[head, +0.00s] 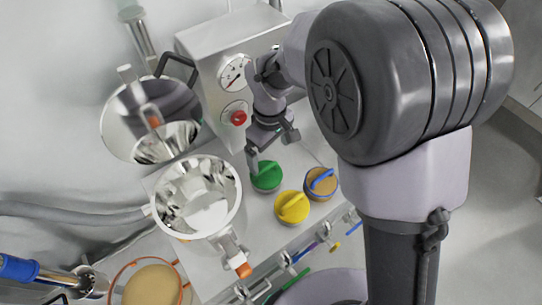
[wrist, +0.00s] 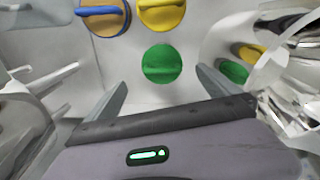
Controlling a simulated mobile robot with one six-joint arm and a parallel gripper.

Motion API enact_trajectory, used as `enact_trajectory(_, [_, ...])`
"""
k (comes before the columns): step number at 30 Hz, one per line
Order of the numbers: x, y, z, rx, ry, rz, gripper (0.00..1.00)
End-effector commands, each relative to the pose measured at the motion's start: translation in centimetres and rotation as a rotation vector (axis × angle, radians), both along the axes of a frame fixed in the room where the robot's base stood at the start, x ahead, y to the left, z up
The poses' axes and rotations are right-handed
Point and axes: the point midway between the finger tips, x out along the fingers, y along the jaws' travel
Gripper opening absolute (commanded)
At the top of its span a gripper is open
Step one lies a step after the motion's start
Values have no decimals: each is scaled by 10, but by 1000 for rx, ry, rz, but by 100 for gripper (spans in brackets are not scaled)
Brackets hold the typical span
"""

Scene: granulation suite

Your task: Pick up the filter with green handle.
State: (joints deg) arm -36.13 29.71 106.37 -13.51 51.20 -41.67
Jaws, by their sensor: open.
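The filter with green handle (head: 266,176) is a round green disc with a raised bar handle. It lies on the light worktop, left of the yellow filter (head: 291,207) and the blue-handled tan filter (head: 321,184). In the wrist view the green filter (wrist: 162,64) shows whole, just beyond and between the fingertips. My gripper (head: 273,152) is open and empty, close to the green filter on its far side. In the wrist view its two fingers (wrist: 161,76) spread either side of the green disc, with a gap to it. I cannot tell its exact height.
A shiny steel bowl (head: 196,198) stands left of the filters; its side mirrors green and yellow in the wrist view. A machine housing with a gauge (head: 233,73) and red button (head: 238,117) rises behind. A rail with hooks (head: 285,262) runs along the front.

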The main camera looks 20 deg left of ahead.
Motion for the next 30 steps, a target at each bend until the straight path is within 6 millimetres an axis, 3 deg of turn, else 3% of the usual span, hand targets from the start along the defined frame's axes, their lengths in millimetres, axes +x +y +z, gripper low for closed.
enact_trajectory(1, [0,0,-22,-2,2,-1,100])
enact_trajectory(6, [0,0,-61,0,1,-3,100])
enact_trajectory(13, [1,3,-82,0,1,-4,100])
enact_trajectory(19, [2,9,-121,-1,0,-4,100])
enact_trajectory(25, [2,9,-121,0,0,-5,100])
enact_trajectory(30, [2,9,-121,0,0,-5,69])
